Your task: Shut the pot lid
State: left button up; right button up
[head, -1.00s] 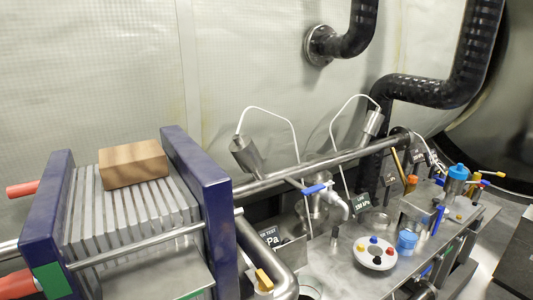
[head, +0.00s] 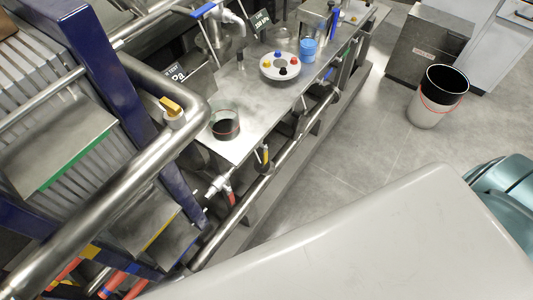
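No pot lid can be made out for certain. A small round open vessel with a dark inside (head: 225,125) stands on the near end of the metal bench (head: 262,110); I cannot tell whether it is the pot. A white round disc with several coloured knobs (head: 280,67) lies further along the bench. A small blue container (head: 308,49) stands just beyond the disc. Neither of my grippers shows in the head view.
Thick steel pipes and a blue-framed rack of plates (head: 105,65) fill the left side. A white bucket with a dark inside (head: 438,97) stands on the floor near a grey metal box (head: 428,47). Grey floor (head: 370,135) lies open right of the bench.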

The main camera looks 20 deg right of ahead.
aim_at(202, 81)
jog(key=i+l+u, duration=0.1)
jog(key=l+u, duration=0.2)
jog(key=i+l+u, duration=0.1)
jog(key=l+u, duration=0.55)
jog(key=l, duration=0.15)
jog(key=k+j+z, duration=0.1)
jog(key=j, duration=0.2)
jog(key=k+j+z, duration=0.1)
jog(key=j, duration=0.25)
jog(key=i+l+u, duration=0.1)
jog(key=l, duration=0.25)
jog(key=i+l+u, duration=0.1)
jog(key=l, duration=0.2)
